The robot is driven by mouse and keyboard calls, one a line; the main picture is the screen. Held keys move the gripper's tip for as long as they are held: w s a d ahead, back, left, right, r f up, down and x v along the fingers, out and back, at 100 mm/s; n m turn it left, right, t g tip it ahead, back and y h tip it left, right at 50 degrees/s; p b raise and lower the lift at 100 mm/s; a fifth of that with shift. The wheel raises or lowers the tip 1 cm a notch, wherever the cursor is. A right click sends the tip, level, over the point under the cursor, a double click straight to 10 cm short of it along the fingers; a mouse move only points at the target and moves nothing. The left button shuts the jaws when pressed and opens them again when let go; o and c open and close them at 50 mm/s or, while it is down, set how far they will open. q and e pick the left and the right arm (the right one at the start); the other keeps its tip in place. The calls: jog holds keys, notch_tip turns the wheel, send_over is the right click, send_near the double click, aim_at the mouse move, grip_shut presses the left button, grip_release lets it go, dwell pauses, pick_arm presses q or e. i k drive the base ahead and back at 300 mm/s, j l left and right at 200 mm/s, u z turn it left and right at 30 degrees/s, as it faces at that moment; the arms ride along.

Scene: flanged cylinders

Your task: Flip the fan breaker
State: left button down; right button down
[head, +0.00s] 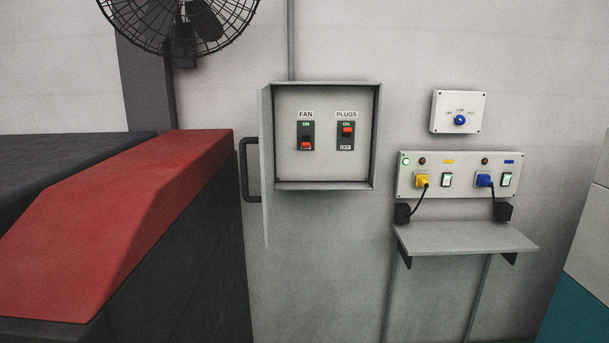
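The fan breaker (306,136) is a dark switch labelled FAN, on the left inside an open grey breaker box (327,182) on the wall. Its red-orange toggle sits at the lower end, with ON lettering visible at the top. The plugs breaker (346,136) is to its right, with its red toggle at the upper end, below ON. The box door (265,190) is swung open toward the left. A black wall fan (181,22) is at the top left, cut off by the frame. Neither of my grippers is in view.
A red-topped dark block (130,215) fills the left side, close to the open door. Right of the box are a socket panel (460,190) with yellow and blue plugs, a knob box (458,112) and a small shelf (465,238). The wall below the breaker box is clear.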

aim_at(306, 139)
jog(key=i+z, duration=0.25)
jog(key=i, duration=0.45)
jog(key=i+j+z, duration=0.15)
jog(key=i+z, duration=0.15)
jog(key=i, duration=0.45)
